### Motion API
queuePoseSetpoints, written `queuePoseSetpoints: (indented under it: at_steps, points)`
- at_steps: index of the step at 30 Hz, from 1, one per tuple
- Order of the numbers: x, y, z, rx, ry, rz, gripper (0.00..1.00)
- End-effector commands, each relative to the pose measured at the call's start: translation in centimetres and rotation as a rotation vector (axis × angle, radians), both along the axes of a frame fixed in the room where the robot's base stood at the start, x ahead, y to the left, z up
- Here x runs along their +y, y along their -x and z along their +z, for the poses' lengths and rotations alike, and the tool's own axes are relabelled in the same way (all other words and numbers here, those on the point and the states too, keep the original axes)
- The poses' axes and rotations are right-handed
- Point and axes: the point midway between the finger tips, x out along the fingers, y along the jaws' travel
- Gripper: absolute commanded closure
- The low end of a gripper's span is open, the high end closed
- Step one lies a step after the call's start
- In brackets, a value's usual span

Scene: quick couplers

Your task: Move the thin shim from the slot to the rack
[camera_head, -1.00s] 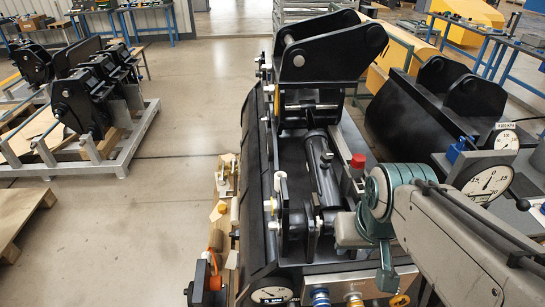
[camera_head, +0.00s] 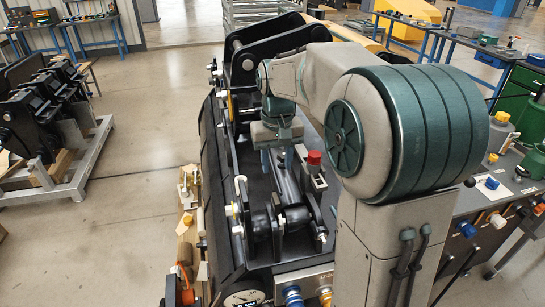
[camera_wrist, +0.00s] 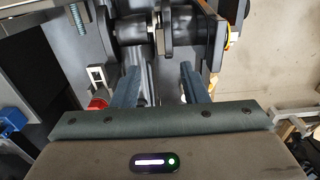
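My gripper (camera_head: 277,165) hangs over the black quick coupler (camera_head: 222,205), left of the red knob (camera_head: 314,157). In the wrist view its two fingers (camera_wrist: 160,85) are apart, with a clear gap between them and nothing seen held. A black cylinder barrel with upright plates (camera_wrist: 150,30) lies beyond the fingertips. The red knob also shows left of the fingers (camera_wrist: 97,103), beside a small white slotted frame (camera_wrist: 96,76). I cannot make out the thin shim, its slot or the rack for certain; my arm hides part of the coupler's right side.
A wooden stand with small parts (camera_head: 186,215) runs along the coupler's left side. A grey frame with black couplers (camera_head: 60,165) stands at the far left. A bench with coloured fittings (camera_head: 490,205) is at the right. Open floor (camera_head: 140,130) lies between frame and coupler.

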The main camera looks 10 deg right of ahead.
Motion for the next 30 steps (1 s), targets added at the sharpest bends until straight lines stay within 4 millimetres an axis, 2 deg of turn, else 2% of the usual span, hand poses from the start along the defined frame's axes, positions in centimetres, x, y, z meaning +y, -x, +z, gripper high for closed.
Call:
queuePoseSetpoints:
  at_steps: [7,21,27,30]
  points:
    - [0.0,-0.5,-1.8,0.010,-0.001,0.000,0.60]
    - [0.0,-0.4,-10.7,0.011,-0.002,-0.001,0.60]
    - [0.0,-0.4,-13.1,0.009,-0.002,0.000,0.60]
    - [0.0,-0.4,-13.6,0.007,-0.002,0.000,0.60]
